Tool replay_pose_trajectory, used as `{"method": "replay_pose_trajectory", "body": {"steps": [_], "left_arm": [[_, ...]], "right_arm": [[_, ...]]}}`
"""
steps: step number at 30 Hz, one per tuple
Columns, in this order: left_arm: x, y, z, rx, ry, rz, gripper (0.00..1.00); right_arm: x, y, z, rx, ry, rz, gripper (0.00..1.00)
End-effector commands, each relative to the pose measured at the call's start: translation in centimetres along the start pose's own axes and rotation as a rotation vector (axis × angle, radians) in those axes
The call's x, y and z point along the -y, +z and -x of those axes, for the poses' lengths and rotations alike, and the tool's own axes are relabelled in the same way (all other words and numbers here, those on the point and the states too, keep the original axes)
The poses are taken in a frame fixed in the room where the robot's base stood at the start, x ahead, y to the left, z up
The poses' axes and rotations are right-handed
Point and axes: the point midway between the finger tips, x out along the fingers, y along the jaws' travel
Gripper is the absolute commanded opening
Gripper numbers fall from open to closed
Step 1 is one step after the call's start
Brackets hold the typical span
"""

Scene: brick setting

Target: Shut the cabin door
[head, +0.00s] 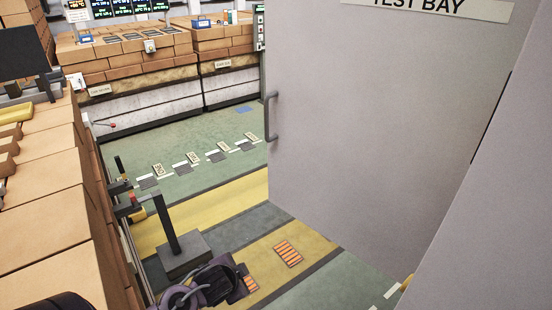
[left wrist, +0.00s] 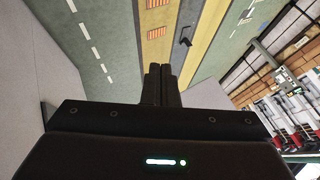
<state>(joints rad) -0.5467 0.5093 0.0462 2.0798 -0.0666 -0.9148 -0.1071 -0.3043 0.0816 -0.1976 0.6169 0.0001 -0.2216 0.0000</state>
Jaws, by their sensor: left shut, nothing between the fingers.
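The cabin door (head: 385,130) is a large flat grey panel with a "TEST BAY" sign (head: 430,6) at its top. It fills the right half of the head view and stands open, swung out over the floor. A dark vertical bar handle (head: 271,117) sits near its left edge. My left gripper (head: 241,281) is low in the head view, left of the door's lower edge and apart from it. In the left wrist view its two dark fingers (left wrist: 161,78) are together with nothing between them. My right gripper is not in view.
A brick-like bench (head: 45,200) runs along the left. A dark post on a square base (head: 184,255) stands on the floor near my left arm. Green floor with yellow bands (head: 215,207) is open ahead. Brick-topped counters (head: 135,55) stand at the back.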

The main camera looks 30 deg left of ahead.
Motion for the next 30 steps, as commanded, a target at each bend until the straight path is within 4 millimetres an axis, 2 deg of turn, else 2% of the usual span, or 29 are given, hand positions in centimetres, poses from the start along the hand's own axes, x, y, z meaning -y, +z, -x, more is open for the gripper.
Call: {"method": "replay_pose_trajectory", "body": {"steps": [1,3,11,15,18,21,24,30], "left_arm": [[1.9,-1.6,1.6,-0.037,-0.034,-0.049,0.0],[4.0,-3.0,2.8,-0.084,-0.076,-0.121,0.0],[12.6,-7.2,3.6,-0.283,-0.236,-0.449,0.0],[17.7,-10.3,4.3,-0.412,-0.316,-0.661,0.0],[20.7,-12.7,5.5,-0.501,-0.359,-0.804,0.0],[22.5,-14.6,6.5,-0.565,-0.383,-0.905,0.0],[23.3,-15.6,7.1,-0.601,-0.395,-0.954,0.0],[23.3,-16.6,6.5,-0.619,-0.398,-0.971,0.0]], "right_arm": [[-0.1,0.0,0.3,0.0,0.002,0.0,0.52],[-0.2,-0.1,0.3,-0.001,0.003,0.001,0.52],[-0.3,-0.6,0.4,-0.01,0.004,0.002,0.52],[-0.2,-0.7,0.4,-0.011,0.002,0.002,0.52],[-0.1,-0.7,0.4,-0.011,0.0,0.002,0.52],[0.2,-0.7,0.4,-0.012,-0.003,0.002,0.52],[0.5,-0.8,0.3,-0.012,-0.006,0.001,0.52],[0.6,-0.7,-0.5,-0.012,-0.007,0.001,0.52]]}}
